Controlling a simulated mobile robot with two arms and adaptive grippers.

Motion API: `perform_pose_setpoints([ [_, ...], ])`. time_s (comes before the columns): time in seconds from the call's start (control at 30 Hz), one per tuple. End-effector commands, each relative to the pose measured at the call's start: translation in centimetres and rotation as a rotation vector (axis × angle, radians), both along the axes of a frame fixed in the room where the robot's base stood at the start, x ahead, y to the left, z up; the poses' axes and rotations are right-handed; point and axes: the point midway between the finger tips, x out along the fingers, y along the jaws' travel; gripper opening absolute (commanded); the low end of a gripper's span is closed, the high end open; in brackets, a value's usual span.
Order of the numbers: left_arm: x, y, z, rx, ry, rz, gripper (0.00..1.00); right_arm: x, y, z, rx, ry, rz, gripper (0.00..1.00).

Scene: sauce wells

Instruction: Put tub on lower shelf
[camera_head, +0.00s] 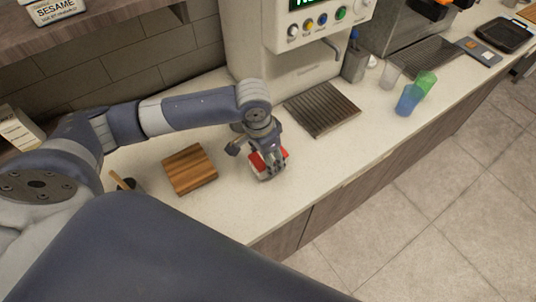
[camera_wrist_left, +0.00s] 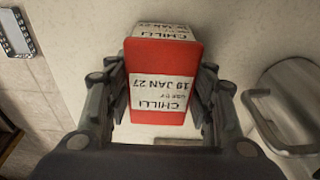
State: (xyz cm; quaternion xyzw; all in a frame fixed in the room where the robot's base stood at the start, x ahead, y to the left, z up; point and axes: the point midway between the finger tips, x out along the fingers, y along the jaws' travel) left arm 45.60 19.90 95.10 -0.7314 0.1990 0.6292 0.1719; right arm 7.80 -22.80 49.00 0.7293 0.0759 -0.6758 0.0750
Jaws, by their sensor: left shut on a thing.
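A tub (camera_wrist_left: 165,60) with a red lid and white labels reading CHILLI, 19 JAN 27 sits between the fingers of my left gripper (camera_wrist_left: 160,92) in the left wrist view. The gripper is shut on it. In the head view the left gripper (camera_head: 268,163) is low over the pale counter, and only bits of the red tub (camera_head: 284,153) show around the fingers. I cannot tell if the tub touches the counter. A wooden shelf (camera_head: 110,22) runs along the wall at upper left. My right gripper is not in view.
A SESAME tub (camera_head: 53,10) stands on the shelf. Another labelled tub (camera_head: 18,128) is at far left, behind my arm. A wooden block (camera_head: 189,168) lies left of the gripper. A dispenser (camera_head: 300,60) with a drip tray (camera_head: 321,108) stands behind. Cups (camera_head: 408,99) are farther right.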

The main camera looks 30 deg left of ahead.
Motion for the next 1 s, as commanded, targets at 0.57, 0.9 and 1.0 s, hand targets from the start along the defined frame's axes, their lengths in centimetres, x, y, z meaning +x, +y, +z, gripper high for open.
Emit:
perform_pose_setpoints([
  [0.57, 0.0, 0.0, -0.2, 0.000, 0.000, 0.000, 0.70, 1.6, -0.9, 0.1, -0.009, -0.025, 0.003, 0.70],
  [0.9, -0.2, 0.2, 2.2, -0.001, -0.005, -0.002, 0.70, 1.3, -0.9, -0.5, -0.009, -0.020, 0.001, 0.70],
  [1.0, -0.4, 0.3, 4.3, -0.001, -0.006, -0.001, 0.70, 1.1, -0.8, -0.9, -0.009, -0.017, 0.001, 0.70],
])
